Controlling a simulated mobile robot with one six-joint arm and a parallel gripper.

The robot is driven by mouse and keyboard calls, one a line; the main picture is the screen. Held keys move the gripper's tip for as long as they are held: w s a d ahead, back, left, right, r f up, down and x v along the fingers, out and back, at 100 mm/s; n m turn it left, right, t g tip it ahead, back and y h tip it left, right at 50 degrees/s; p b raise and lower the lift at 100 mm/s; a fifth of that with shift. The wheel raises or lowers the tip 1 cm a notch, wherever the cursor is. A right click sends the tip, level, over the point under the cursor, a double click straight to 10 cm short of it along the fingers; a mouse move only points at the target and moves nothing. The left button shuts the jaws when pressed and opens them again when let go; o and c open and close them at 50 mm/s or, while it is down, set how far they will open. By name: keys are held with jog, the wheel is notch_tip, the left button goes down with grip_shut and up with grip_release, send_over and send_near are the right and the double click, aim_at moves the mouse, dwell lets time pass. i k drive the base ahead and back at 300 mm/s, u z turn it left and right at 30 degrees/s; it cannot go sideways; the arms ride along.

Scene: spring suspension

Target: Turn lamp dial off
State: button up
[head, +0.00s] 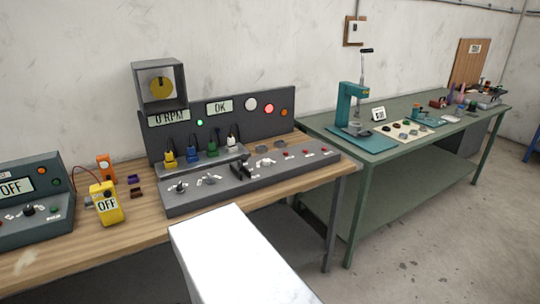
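A grey control console (250,182) stands on the wooden bench, with a dark upright panel (222,128) behind it. A black dial (180,187) with small white markings sits at the console's left end. Its labels are too small to read, so I cannot tell which control is the lamp dial. The upright panel carries a small bright green light (200,122), a white lamp (251,104), a bright red lamp (269,108) and an orange lamp (285,112). A white block, likely part of my arm, fills the bottom middle. I cannot make out my gripper.
Displays read "0 RPM" (168,117) and "OK" (218,108). A dark fitting (241,170) stands up mid-console. A yellow meter (106,203) and another unit (28,200) reading "OFF" stand left. A green bench (410,165) stands right. Bare floor (410,260) shows lower right.

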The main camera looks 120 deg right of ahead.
aim_at(266, 161)
jog(key=u, duration=0.1)
jog(key=k, duration=1.35)
jog(key=z, duration=2.15)
jog(key=k, duration=0.65)
